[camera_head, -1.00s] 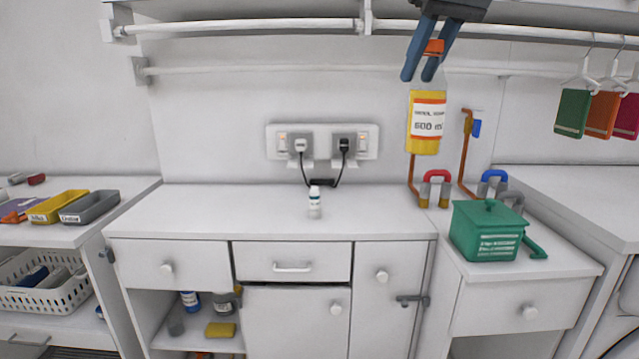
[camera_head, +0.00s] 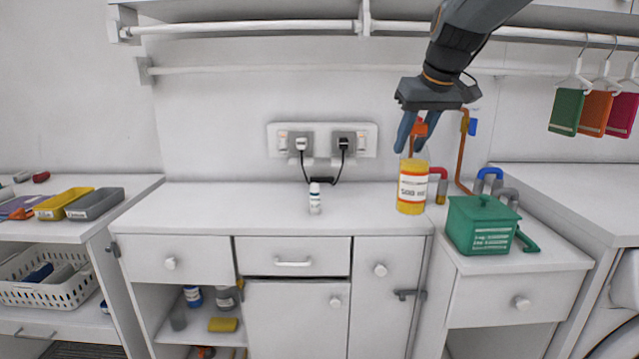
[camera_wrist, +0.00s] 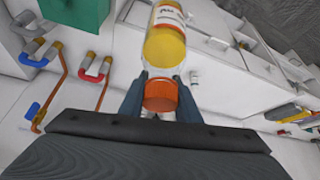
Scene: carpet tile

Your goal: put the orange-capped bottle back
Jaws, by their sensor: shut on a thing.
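The orange-capped bottle (camera_head: 412,186) is yellow with a white label reading 500 ml. It is upright at the right end of the white counter (camera_head: 260,215); I cannot tell whether its base touches the top. My gripper (camera_head: 411,147) comes down from above, shut on the bottle's orange cap. In the wrist view, the fingers of my gripper (camera_wrist: 161,98) sit on both sides of the cap (camera_wrist: 160,94), and the yellow body (camera_wrist: 165,46) extends beyond it. The fingers partly hide the cap in the head view.
A small white bottle (camera_head: 315,198) stands mid-counter before the socket panel (camera_head: 322,140). Right of the held bottle are copper pipes with red and blue valve handles (camera_head: 489,174) and a green lidded box (camera_head: 482,225). The counter's left part is clear. Several bottles sit on the open shelf below.

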